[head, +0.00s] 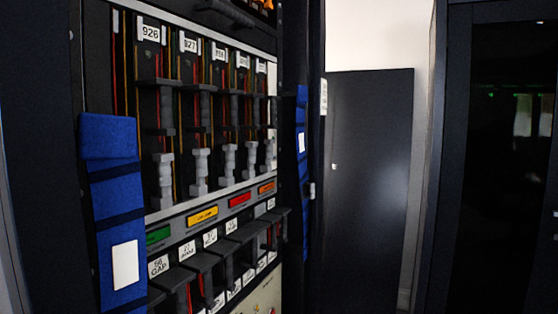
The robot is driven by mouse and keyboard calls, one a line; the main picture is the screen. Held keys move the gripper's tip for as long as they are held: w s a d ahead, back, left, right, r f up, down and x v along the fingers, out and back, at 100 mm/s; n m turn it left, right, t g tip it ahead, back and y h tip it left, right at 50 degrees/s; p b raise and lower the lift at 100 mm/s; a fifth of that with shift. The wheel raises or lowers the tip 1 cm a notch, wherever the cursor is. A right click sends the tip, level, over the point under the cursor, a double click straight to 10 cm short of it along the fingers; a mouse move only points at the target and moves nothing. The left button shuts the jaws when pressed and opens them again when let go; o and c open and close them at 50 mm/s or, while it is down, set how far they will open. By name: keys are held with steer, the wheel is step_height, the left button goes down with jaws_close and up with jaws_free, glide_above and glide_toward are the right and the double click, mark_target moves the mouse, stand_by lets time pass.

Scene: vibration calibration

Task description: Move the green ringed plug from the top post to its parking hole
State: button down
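No green ringed plug can be made out in the head view. The dark rack (215,70) on the left holds a row of grey ribbed plug-like pieces (164,180), standing upright under dark brackets. None shows a clear green ring. I cannot tell which part is the top post or the parking hole. My gripper is not in view.
Coloured labels, green (158,235), yellow (202,215) and red (240,199), run below the row. Dark brackets with white tags (159,266) jut out beneath. Blue strapped pouches (115,200) hang at the rack's side. A dark cabinet (370,180) stands behind, right.

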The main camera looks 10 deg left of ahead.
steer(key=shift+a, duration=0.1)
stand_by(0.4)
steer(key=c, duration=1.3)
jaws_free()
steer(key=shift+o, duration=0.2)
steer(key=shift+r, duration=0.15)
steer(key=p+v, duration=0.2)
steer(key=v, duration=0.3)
steer(key=shift+p, duration=0.35)
